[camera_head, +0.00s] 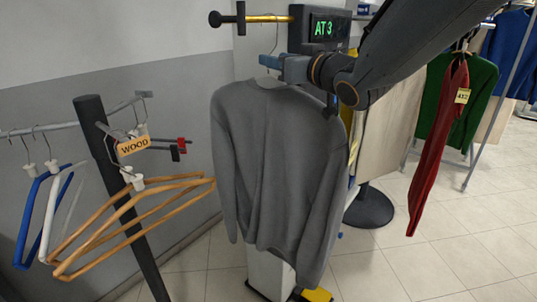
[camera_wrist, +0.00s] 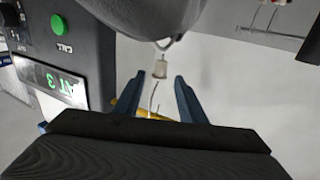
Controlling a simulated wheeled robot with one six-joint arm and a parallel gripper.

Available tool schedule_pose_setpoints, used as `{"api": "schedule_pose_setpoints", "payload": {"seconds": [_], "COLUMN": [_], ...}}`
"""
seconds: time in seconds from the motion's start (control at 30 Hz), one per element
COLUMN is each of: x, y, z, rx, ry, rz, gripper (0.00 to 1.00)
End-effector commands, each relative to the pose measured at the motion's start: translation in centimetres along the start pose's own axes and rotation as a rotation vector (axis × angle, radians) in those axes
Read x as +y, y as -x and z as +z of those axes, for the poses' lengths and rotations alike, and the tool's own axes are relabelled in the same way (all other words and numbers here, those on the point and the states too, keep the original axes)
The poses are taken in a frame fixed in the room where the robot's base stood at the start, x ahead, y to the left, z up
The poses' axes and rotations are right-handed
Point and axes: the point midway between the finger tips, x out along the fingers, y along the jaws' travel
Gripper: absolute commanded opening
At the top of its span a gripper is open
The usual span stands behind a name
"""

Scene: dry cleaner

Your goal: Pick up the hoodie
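A grey long-sleeved garment (camera_head: 275,165), which I take as the hoodie, hangs on a hanger in the middle of the head view; no hood is clearly visible. Its grey cloth also fills the top of the wrist view (camera_wrist: 150,14). In the wrist view my gripper's blue fingers (camera_wrist: 160,98) stand apart. The hanger's wire hook (camera_wrist: 154,97) shows between them, with its pale collar (camera_wrist: 160,69) just beyond. I see no finger closed on the hook.
A yellow rod (camera_head: 268,18) runs above the garment beside a conveyor box reading AT 3 (camera_head: 324,28). At left a rack post (camera_head: 125,190) carries wooden hangers (camera_head: 135,225) with a WOOD tag (camera_head: 133,146). A red garment (camera_head: 440,150) and a green one hang at right. Tiled floor is open at right.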

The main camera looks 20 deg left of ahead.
Motion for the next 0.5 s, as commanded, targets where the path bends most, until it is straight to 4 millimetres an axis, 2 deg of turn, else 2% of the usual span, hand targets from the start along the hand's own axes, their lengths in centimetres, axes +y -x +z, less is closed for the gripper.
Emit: {"api": "schedule_pose_setpoints", "payload": {"seconds": [0.3,0.5], "x": [-0.1,-0.1], "y": [-3.6,-4.3], "z": [0.2,0.2], "rx": [-0.001,0.0], "ry": [-0.001,0.0], "rz": [-0.003,-0.004], "gripper": [0.37,0.37]}}
